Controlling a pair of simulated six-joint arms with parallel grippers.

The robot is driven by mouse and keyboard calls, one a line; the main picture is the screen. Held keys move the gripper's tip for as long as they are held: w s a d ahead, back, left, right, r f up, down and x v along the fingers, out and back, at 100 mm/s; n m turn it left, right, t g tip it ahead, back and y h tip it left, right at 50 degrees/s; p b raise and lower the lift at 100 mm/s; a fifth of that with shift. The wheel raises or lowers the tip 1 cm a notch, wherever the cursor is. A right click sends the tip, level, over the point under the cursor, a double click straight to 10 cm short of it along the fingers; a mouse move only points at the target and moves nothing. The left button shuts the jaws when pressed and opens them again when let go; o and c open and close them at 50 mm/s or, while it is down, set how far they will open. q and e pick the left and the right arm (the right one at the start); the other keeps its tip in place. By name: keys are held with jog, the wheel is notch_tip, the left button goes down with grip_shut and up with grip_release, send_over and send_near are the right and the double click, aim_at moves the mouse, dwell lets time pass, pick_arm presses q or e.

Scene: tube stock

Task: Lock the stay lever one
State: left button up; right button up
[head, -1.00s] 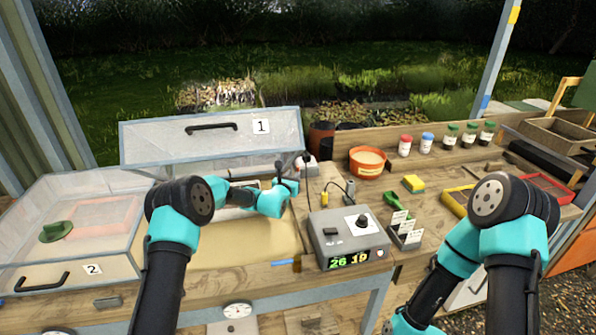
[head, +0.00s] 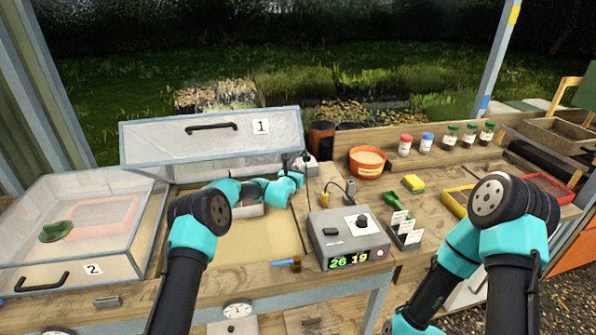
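Lid one (head: 210,137), a clear panel with a black handle and the label 1, stands raised at the back of the left bench. My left gripper (head: 297,162) is small and dark at the lid's lower right corner. I cannot tell whether it is open or shut, or whether it touches anything. Stay lever one cannot be made out clearly; that corner is largely hidden by my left wrist. My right arm bends down at the right, and its gripper is out of view.
Closed clear box two (head: 85,215) is at the left. A grey control box (head: 347,240) showing 26 and 19 stands right of the sand bed (head: 250,243). An orange pot (head: 368,162), a yellow sponge (head: 413,183) and several jars are further right.

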pick_arm(q)
grip_shut()
jog(key=shift+s+d+f+m+t+h, duration=0.1)
jog(key=shift+s+d+m+t+h, duration=0.1)
jog(key=shift+s+m+t+h, duration=0.4)
jog(key=shift+s+d+f+m+t+h, duration=0.15)
jog(key=shift+s+m+t+h, duration=0.15)
jog(key=shift+s+m+t, duration=0.45)
jog(key=shift+w, duration=0.15)
jog(key=shift+o, duration=0.5)
grip_release()
jog(key=shift+v, duration=3.75)
